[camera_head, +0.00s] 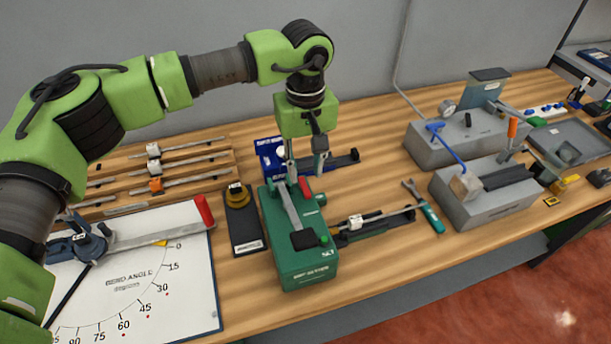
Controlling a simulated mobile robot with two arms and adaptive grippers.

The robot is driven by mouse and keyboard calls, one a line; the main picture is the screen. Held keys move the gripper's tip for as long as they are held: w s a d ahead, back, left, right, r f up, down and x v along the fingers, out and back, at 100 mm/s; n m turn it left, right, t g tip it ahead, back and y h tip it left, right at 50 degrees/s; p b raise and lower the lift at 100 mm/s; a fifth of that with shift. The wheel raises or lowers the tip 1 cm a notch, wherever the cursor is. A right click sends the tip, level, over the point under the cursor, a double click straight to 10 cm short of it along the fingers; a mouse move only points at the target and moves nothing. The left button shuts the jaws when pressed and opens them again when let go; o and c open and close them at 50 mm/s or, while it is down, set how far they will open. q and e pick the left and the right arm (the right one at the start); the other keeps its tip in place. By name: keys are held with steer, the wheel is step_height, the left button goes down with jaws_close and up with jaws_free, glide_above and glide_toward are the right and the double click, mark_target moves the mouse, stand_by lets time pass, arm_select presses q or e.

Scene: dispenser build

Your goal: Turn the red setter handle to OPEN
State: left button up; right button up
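The setter is a green box (312,266) with partly legible lettering, standing near the front edge of the bench. A short red handle (305,188) sits at its far end, on top. A grey metal lever (287,206) runs along the top beside it. My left gripper (305,172) points down just above the red handle. Its two fingers are apart, one on each side of the handle in this view. I cannot tell whether they touch it. No OPEN marking is readable. My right gripper is not in view.
A bend-angle board (190,285) with another red-gripped lever (204,210) lies at left. A blue fixture (269,155) stands behind the green box. A slide rail (375,222) and a green-handled wrench (431,216) lie right. Grey machines (480,202) stand further right.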

mark_target(306, 188)
arm_select(q)
steer(key=shift+w+f+p, duration=0.1)
steer(key=shift+f+p, duration=0.65)
steer(key=shift+f, duration=1.9)
jaws_close()
